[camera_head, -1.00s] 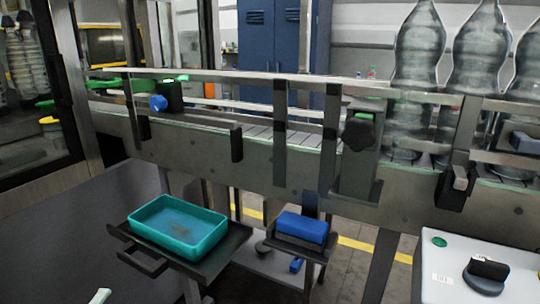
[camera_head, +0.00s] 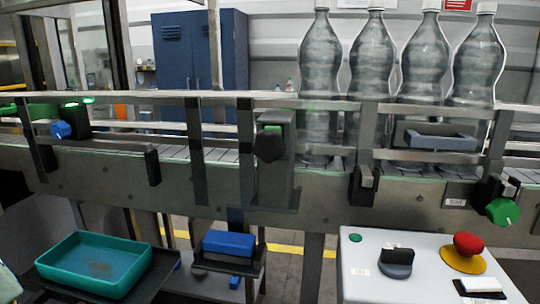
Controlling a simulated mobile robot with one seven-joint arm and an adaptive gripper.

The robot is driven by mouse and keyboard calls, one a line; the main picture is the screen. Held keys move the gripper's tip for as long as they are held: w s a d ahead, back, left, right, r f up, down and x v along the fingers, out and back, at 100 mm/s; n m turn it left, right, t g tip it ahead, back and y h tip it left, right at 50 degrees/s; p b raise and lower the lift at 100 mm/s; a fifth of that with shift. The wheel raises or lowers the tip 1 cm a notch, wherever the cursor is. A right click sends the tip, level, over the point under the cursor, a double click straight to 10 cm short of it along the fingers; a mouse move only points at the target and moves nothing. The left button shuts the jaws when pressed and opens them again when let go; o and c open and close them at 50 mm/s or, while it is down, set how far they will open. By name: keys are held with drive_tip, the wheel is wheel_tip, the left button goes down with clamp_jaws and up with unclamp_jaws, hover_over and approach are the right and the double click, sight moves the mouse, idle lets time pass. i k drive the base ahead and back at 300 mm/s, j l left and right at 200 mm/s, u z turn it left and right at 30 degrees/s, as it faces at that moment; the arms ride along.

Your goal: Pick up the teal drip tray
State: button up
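The teal drip tray (camera_head: 118,284) is at the lower left of the head view. It is a shallow, open rectangular tray with a brownish stain on its floor. It rests on a dark shelf (camera_head: 158,275) below the conveyor. Nothing is seen touching the tray. My gripper is not in view. A small pale shape at the lower left edge is too cut off to tell what it is.
The conveyor (camera_head: 330,195) with its rails runs across above the tray. Several clear bottles (camera_head: 375,55) stand on it. A blue block (camera_head: 229,244) sits on a small dark holder to the tray's right. A white control box (camera_head: 420,260) with a red button (camera_head: 468,245) is at lower right.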

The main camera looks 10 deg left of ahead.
sight(107, 266)
drive_tip(key=u, duration=1.35)
